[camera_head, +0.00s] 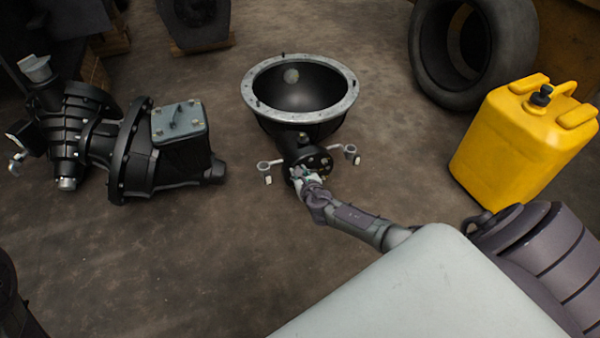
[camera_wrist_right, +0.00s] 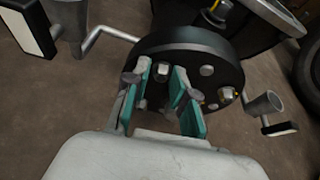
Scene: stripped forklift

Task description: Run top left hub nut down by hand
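The black round hub (camera_head: 308,158) sits at the near end of the bowl-shaped housing, and its face with several studs or nuts fills the upper middle of the right wrist view (camera_wrist_right: 190,45). A grey nut or stud end (camera_wrist_right: 162,68) shows between my right fingertips, with a gap to each finger. Which hub nut it is, I cannot tell for sure. My right gripper (camera_wrist_right: 162,82) is open, its teal-sided fingers apart at the hub face; it also shows in the head view (camera_head: 303,176). Another nut (camera_wrist_right: 226,93) is right of the fingers. My left gripper is not in view.
Cranked arms with grey cups flank the hub, left (camera_head: 265,168) and right (camera_head: 350,152). The housing's grey flange (camera_head: 256,107) faces up. A black gearbox assembly (camera_head: 130,150) lies left. A yellow canister (camera_head: 520,140) and a tyre (camera_head: 430,60) are right. Brown floor is free left of the hub.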

